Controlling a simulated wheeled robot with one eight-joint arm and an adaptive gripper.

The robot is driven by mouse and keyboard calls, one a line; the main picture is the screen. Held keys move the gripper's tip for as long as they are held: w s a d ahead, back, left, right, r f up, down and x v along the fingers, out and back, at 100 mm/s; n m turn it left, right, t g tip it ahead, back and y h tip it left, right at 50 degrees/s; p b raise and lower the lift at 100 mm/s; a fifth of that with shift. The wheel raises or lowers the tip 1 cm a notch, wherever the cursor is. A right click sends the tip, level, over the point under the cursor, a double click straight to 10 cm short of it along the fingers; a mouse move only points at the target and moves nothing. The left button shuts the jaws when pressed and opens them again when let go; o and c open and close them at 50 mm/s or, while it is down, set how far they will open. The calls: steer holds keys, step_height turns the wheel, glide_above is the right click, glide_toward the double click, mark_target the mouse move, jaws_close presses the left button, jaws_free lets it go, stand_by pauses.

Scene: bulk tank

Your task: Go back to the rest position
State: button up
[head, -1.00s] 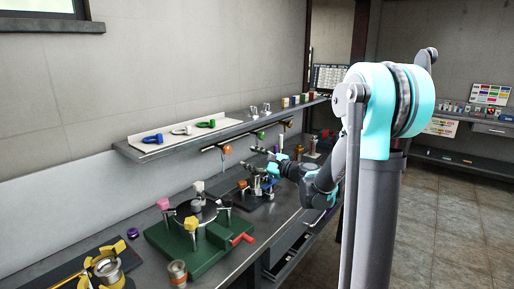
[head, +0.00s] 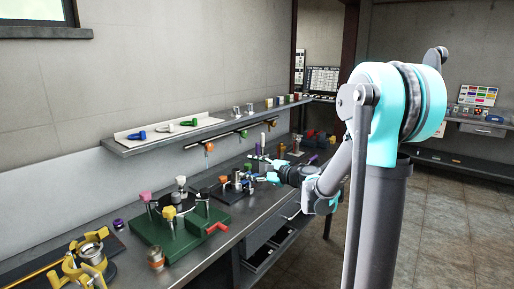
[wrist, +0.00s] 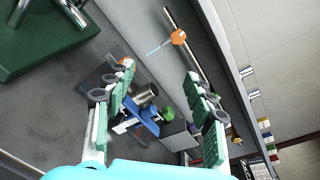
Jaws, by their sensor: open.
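My gripper (head: 262,168) is at the end of my arm, over the bench beside the wall. In the wrist view my gripper (wrist: 165,90) has its two green-padded fingers wide apart, with nothing held between them. Beyond the fingers, a fixture with a blue part (wrist: 140,118), a metal cylinder (wrist: 146,93) and a green knob (wrist: 168,114) shows lower down on the bench. The gap between the fingers and that fixture is hard to judge. No marker of a rest position shows.
The bench (head: 215,247) carries a green base (head: 165,236) with colored knobs and a yellow clamp fixture (head: 92,252) at front left. A wall shelf (head: 185,137) with a rail under it holds blue, white and green items. The floor (head: 440,230) at right is clear.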

steer(key=s+d+f+n+g+h, duration=0.3)
steer(key=s+d+f+n+h, duration=0.3)
steer(key=s, duration=0.8)
steer(key=s+d+f+n+g+h, duration=0.3)
steer(key=s+d+f+n+h, duration=0.4)
steer(key=s+d+f, duration=0.8)
steer(key=n, duration=0.3)
steer(key=shift+s+d+f+n, duration=0.2)
steer(key=shift+s+f+n, duration=0.05)
steer(key=shift+n, duration=0.15)
